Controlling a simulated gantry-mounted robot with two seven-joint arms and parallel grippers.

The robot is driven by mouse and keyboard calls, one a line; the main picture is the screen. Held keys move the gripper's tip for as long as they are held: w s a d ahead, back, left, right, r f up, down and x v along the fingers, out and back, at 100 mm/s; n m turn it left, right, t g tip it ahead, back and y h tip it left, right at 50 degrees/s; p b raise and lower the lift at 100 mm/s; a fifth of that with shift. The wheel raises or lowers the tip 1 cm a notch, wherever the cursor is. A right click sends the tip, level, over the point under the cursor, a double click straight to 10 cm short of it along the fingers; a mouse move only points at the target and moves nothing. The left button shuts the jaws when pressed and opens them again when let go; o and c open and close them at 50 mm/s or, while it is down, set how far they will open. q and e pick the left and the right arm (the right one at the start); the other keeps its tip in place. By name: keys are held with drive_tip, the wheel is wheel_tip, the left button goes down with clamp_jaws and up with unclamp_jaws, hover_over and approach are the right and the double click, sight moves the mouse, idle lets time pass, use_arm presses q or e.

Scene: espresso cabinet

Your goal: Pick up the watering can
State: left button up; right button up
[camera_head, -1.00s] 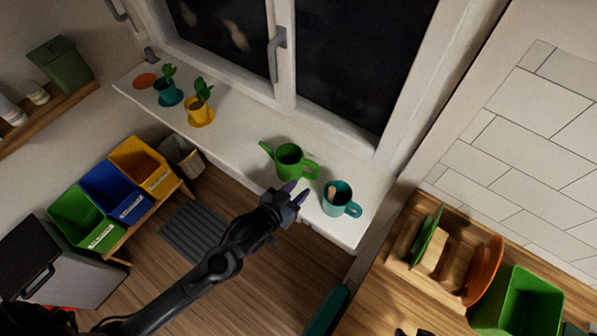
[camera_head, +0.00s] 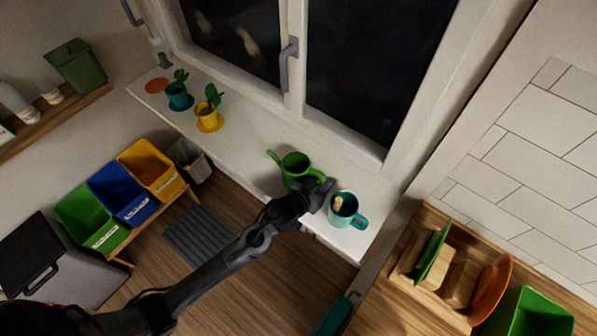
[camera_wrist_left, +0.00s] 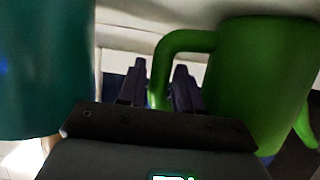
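The green watering can (camera_head: 296,168) stands upright on the white windowsill, spout to the left and handle toward the right front. It fills the right of the left wrist view (camera_wrist_left: 262,70). My left gripper (camera_head: 324,188) is low at the can's handle side, between the can and the teal mug. In the wrist view its two dark fingers (camera_wrist_left: 160,85) are apart, and the handle's upright part shows between them. I cannot tell whether they touch it. The can stands on the sill. My right gripper is not in view.
The teal mug (camera_head: 345,212), with something pale inside, stands close to the right of my left gripper; it looms at the left of the wrist view (camera_wrist_left: 42,70). Yellow (camera_head: 208,115) and teal (camera_head: 178,97) plant pots stand farther left on the sill (camera_head: 250,142). The window is behind.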

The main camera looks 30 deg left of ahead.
use_arm(q)
drive_tip(key=shift+w+d+f, duration=0.1)
drive_tip(key=shift+w, duration=0.15)
drive_tip(key=shift+c, duration=0.2)
clamp_jaws()
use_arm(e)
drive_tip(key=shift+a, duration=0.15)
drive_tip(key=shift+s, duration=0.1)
